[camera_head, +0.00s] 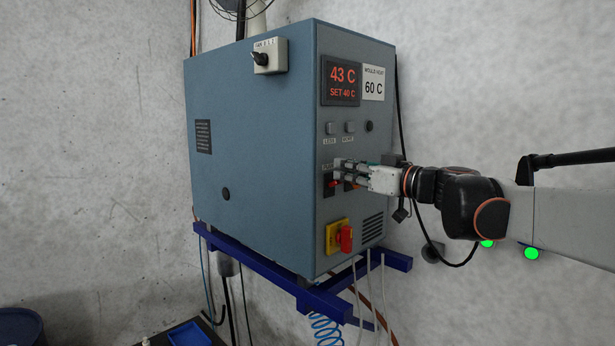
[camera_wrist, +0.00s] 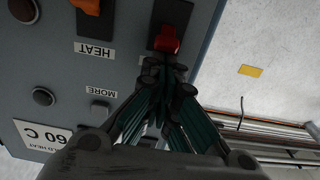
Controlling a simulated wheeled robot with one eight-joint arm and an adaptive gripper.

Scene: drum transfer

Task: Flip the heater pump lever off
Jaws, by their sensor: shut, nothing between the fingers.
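The pump lever (camera_head: 334,183) is a red toggle in a black housing on the front panel of the blue-grey heater box, under a partly hidden label. In the wrist view the red lever (camera_wrist: 167,41) is just beyond my fingertips, its red end leaning toward them. My gripper (camera_head: 338,168) reaches in from the right at the panel, level with the label just above the lever. In the wrist view its fingertips (camera_wrist: 166,72) are together and empty. I cannot tell whether they touch the lever. The orange heat lever (camera_wrist: 88,6) sits beside it, mostly behind my fingers in the head view.
The red rotary switch on a yellow plate (camera_head: 338,237) is lower on the panel. Above are two grey buttons (camera_head: 349,127) and a display (camera_head: 341,81) reading 43 C, set 40 C. A blue bracket (camera_head: 270,262) carries the box. Cables hang behind and below.

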